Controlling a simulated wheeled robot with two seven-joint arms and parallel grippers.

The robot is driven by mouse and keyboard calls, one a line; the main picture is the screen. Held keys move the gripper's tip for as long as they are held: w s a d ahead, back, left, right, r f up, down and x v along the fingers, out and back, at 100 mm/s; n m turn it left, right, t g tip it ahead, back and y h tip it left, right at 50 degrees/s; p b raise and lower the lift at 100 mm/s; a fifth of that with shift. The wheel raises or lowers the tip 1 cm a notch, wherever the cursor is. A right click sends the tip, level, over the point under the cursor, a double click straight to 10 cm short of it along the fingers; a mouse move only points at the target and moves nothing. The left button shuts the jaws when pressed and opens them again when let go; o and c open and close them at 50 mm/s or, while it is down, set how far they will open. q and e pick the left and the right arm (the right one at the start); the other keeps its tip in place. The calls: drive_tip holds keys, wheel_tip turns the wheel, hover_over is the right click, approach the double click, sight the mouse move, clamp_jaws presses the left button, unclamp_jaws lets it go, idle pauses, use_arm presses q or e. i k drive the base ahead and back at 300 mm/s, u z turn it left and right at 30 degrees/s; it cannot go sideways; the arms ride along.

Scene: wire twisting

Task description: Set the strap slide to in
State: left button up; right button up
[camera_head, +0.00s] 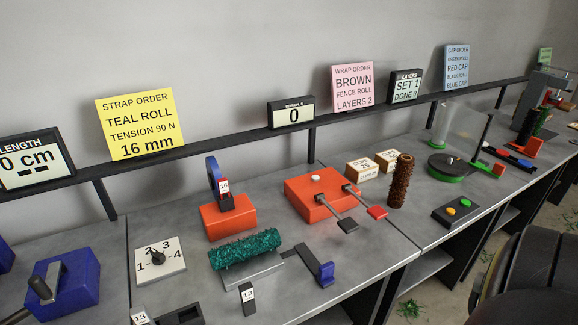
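A dark bar with a blue handle (326,273) lies on the grey bench beside the grey cradle (252,277) that holds a teal roll (245,249); it looks like the strap slide, but no label shows on it. I cannot tell from its position whether it is in or out. An orange tensioning block (318,197) with two levers stands behind it to the right. The yellow strap order card (137,122) reads teal roll, tension 90 N, 16 mm. Neither of my grippers is in view.
A dial plate (158,258) numbered 1 to 4 is left of the teal roll. A brown roll (400,182) stands upright at right. A tension display (291,113) reads 0. Bare bench lies around the blue handle.

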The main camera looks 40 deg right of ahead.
sight(324, 276)
drive_tip(key=u, duration=0.45)
drive_tip(key=k, duration=0.1)
drive_tip(key=z, duration=1.9)
